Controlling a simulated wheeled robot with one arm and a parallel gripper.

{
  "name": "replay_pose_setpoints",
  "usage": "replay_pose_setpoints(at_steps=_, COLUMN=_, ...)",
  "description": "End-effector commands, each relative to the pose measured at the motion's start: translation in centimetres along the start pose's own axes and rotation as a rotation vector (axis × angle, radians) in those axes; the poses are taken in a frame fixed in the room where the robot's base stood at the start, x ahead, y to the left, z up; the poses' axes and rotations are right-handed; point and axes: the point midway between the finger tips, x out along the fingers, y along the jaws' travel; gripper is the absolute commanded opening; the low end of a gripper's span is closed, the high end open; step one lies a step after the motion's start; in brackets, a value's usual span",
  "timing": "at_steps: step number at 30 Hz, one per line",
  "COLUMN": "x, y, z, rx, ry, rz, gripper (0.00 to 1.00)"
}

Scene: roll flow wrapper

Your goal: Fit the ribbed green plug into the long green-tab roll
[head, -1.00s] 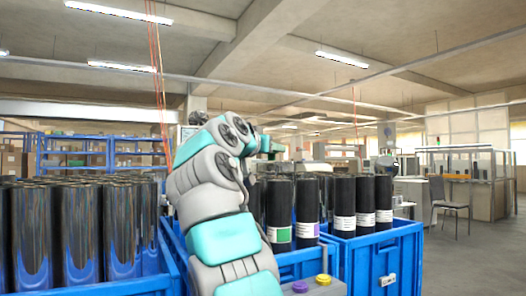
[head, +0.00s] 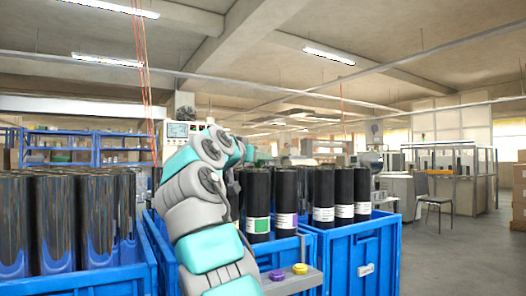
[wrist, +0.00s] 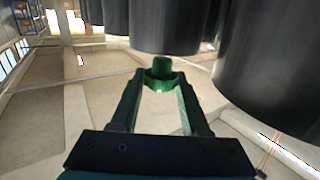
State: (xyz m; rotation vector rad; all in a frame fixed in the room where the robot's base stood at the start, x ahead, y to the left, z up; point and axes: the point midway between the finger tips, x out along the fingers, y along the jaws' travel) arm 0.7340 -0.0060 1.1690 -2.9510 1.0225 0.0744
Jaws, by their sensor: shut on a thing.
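The ribbed green plug (wrist: 161,72) shows in the wrist view, between my gripper's (wrist: 162,84) fingertips. My gripper is shut on it. A dark roll (wrist: 165,25) is just beyond the plug; I cannot tell whether they touch. In the head view a black roll (head: 257,190) with a green tab on its white label stands upright in the blue bin. My gripper and the plug are hidden in the head view behind my own arm, which reaches toward the rolls.
A purple-tab roll (head: 286,190) stands right of the green-tab one, with several white-label rolls farther right. Large glossy rolls (head: 55,215) fill the left bin. A purple plug (head: 277,275) and a yellow plug (head: 300,269) lie in front.

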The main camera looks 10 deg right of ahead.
Motion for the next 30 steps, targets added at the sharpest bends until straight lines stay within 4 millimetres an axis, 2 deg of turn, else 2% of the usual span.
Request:
replay_pose_setpoints(at_steps=1, x=0.18, y=-0.39, z=0.72, rx=-0.001, ry=-0.001, rz=0.000, gripper=0.00)
replay_pose_setpoints(at_steps=6, x=0.40, y=-1.01, z=1.51, rx=-0.002, ry=-0.001, rz=0.000, gripper=0.00)
replay_pose_setpoints(at_steps=30, x=0.40, y=-1.00, z=1.45, rx=-0.001, ry=0.000, rz=0.000, gripper=0.00)
